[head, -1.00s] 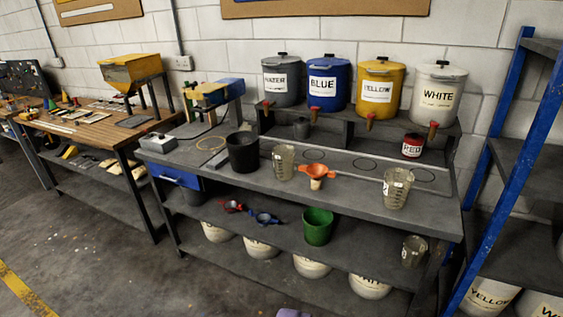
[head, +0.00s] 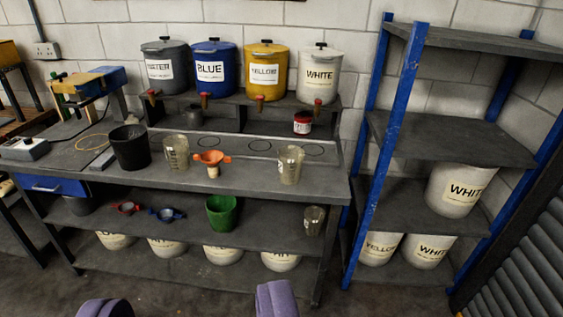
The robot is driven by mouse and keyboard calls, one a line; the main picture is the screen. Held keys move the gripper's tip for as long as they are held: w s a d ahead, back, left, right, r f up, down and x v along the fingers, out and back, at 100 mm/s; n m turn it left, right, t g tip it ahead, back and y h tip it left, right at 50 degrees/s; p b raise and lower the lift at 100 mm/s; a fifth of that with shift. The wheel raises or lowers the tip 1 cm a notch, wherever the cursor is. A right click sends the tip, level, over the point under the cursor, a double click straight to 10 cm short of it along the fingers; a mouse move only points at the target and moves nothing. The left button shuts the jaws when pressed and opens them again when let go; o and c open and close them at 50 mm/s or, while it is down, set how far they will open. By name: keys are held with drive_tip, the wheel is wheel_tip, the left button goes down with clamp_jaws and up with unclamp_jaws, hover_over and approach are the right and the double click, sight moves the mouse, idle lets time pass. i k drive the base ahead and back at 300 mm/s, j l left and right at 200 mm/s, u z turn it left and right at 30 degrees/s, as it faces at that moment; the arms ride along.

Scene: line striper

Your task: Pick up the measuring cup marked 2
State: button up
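Three clear measuring cups show in the head view. One cup (head: 176,153) stands on the grey bench top (head: 235,178) left of an orange funnel (head: 212,160). A second cup (head: 290,165) stands near the right end of the bench top. A smaller, darker cup (head: 314,221) stands on the shelf below, at its right end. I cannot read which one is marked 2. My gripper (head: 190,304) shows as two purple fingertips at the bottom edge. They are wide apart with nothing between them, away from the bench and all cups.
Labelled paint tanks (head: 264,76) stand on a riser behind, with a small red pot (head: 303,123) near them. A black bucket (head: 129,148) is at left. A green bucket (head: 222,213) is on the lower shelf. A blue-post rack (head: 384,155) stands close to the right.

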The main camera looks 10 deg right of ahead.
sight(290, 157)
drive_tip(key=i, duration=0.5)
drive_tip(key=i+l+u, duration=0.1)
drive_tip(key=i, duration=0.45)
drive_tip(key=i+j+u, duration=0.1)
drive_tip(key=i+j, duration=0.25)
drive_tip(key=i, duration=0.15)
drive_tip(key=i+j+u, duration=0.15)
drive_tip(key=i+j, duration=0.2)
drive_tip(key=i, duration=0.15)
drive_tip(key=i+j, duration=0.1)
drive_tip(key=j, duration=0.3)
drive_tip(key=i+j+u, duration=0.1)
drive_tip(key=j, duration=0.35)
drive_tip(key=i+j, duration=0.2)
drive_tip(key=j, duration=0.2)
drive_tip(key=i+j, duration=0.1)
drive_tip(key=j, duration=0.35)
drive_tip(key=u, duration=0.05)
